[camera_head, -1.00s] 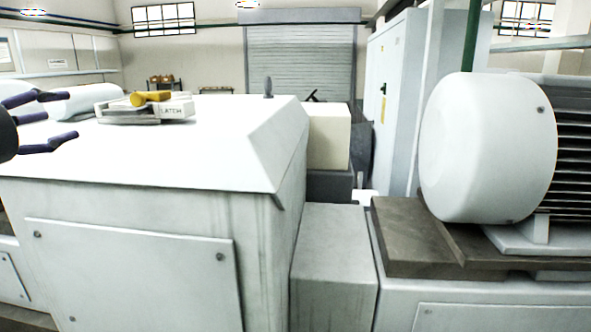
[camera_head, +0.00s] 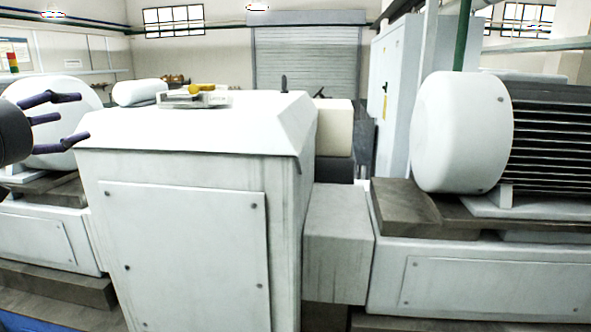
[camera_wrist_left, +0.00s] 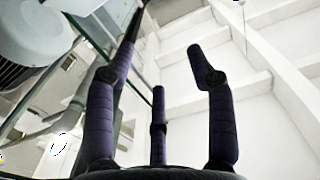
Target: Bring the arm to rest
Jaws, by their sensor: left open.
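My left gripper (camera_head: 62,122) comes in from the left edge in the head view. Its dark fingers are spread and point right, with nothing between them. It is left of the white machine housing (camera_head: 205,130), apart from it, and in front of a white motor at the left. In the left wrist view the open, empty fingers (camera_wrist_left: 165,70) stand against the white wall and ceiling. A latch block (camera_head: 205,99) with a yellow handle (camera_head: 202,88) lies on the housing top. My right gripper is not in view.
A large white motor (camera_head: 462,130) with dark fins stands at the right on a brown base. Another white motor (camera_head: 50,112) stands at the left behind my gripper. A tall white cabinet (camera_head: 398,85) and a roller door (camera_head: 305,60) are at the back.

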